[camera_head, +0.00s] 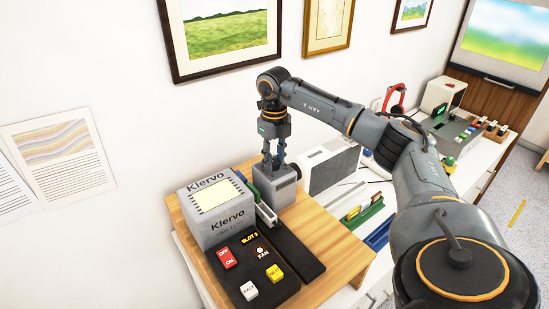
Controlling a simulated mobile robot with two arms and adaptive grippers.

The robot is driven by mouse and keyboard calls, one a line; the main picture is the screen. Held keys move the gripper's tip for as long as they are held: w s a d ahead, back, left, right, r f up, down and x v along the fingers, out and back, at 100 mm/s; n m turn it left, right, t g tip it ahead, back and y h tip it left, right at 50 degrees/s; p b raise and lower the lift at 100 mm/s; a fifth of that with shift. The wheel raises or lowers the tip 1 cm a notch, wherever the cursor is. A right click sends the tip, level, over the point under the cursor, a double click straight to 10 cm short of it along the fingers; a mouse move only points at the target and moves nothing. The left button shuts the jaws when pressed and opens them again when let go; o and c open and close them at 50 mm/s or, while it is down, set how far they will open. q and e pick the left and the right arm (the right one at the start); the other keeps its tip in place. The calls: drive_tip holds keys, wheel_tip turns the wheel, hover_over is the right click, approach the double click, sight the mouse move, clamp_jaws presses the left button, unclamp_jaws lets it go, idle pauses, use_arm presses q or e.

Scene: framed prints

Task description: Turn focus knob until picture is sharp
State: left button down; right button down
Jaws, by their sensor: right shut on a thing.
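A grey Klervo projector (215,215) stands on a wooden board, with a grey lens block (277,192) at its far right side. My right gripper (273,165) points straight down at the top of this block. It is shut on the focus knob, which its fingers hide. The projected picture (505,35) shows on a screen at the upper right: blue above, green and yellow below. It looks blurred, with soft edges. My left gripper is not in view.
The projector's black panel has red, white and yellow buttons (275,273). Framed prints (222,32) hang on the wall behind. My right arm spans the right half.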

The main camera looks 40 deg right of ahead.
sight(274, 162)
drive_tip(key=m, duration=0.5)
drive_tip(key=shift+r+m, duration=0.1)
drive_tip(key=shift+m, duration=0.3)
drive_tip(key=m, duration=0.4)
drive_tip(key=shift+w+m+p, duration=0.1)
drive_tip(key=shift+m+p, duration=0.2)
drive_tip(key=c, duration=1)
unclamp_jaws()
wheel_tip(274, 162, up, 12)
drive_tip(key=shift+f, duration=0.1)
